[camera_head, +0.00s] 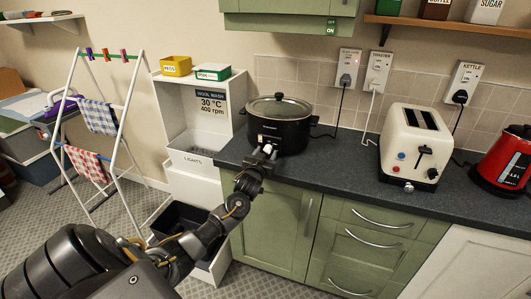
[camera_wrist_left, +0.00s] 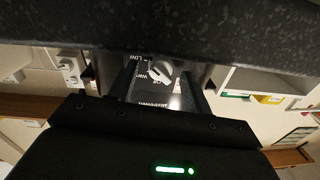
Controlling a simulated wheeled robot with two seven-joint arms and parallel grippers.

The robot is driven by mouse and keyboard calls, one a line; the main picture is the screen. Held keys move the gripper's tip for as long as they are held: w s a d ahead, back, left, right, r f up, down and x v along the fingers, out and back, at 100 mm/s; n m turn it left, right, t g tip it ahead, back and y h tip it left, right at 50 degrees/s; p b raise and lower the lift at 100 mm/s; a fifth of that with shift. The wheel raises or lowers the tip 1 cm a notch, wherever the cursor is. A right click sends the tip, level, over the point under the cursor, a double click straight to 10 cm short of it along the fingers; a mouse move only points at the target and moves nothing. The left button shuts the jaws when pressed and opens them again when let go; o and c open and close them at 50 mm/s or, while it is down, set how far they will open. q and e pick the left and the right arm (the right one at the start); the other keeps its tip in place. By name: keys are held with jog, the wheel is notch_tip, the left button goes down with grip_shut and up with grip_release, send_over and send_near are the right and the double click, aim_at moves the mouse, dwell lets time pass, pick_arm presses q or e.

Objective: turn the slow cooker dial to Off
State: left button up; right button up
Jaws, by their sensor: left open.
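The black slow cooker (camera_head: 278,127) with a glass lid stands on the dark counter near its left end. My left gripper (camera_head: 263,156) is at the cooker's front face, open. The pale grey dial shows just at the fingertips in the head view (camera_head: 267,148). In the left wrist view the dial (camera_wrist_left: 160,71) sits between the two spread fingers (camera_wrist_left: 152,76), with gaps on both sides. Printed labels surround it; "LOW" is legible, and the picture is turned over. I cannot tell for certain which label the dial points to. My right gripper is not in view.
The counter (camera_head: 340,166) runs right, past a cream toaster (camera_head: 415,145) and a red kettle (camera_head: 503,160). Its front edge lies just below my left gripper. A white shelf unit (camera_head: 190,120) and a drying rack (camera_head: 112,150) stand left. Counter between cooker and toaster is clear.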

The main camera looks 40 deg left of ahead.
pick_arm(q)
jog(key=shift+w, duration=0.25)
jog(key=c, duration=0.9)
jog(key=shift+c, duration=0.2)
